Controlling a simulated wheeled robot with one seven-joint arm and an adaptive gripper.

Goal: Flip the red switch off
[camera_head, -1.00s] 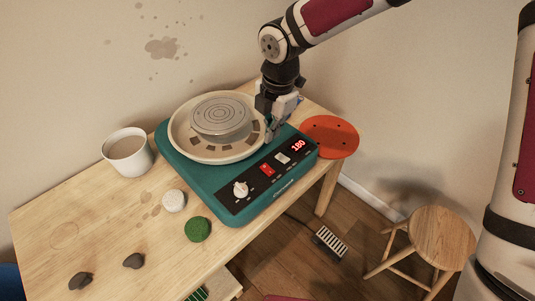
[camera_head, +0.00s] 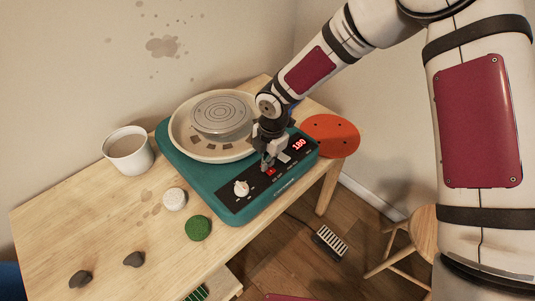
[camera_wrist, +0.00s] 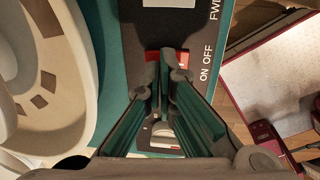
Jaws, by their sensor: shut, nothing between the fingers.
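The red switch (camera_head: 271,171) sits on the black front panel of the teal pottery wheel (camera_head: 228,207), between a white knob (camera_head: 241,188) and a white switch (camera_head: 283,158). My gripper (camera_head: 266,164) is shut and empty, pointing down at the red switch. In the wrist view its fingertips (camera_wrist: 168,58) cover much of the red switch (camera_wrist: 152,55), whose red edges show around them beside the ON and OFF print. I cannot tell whether the tips touch it or which way it is tipped. The display (camera_head: 299,146) reads 180.
The wheel's basin (camera_head: 184,147) and grey disc (camera_head: 222,114) are behind the panel. An orange disc (camera_head: 335,137) is right; a stool (camera_head: 420,240) stands on the floor.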

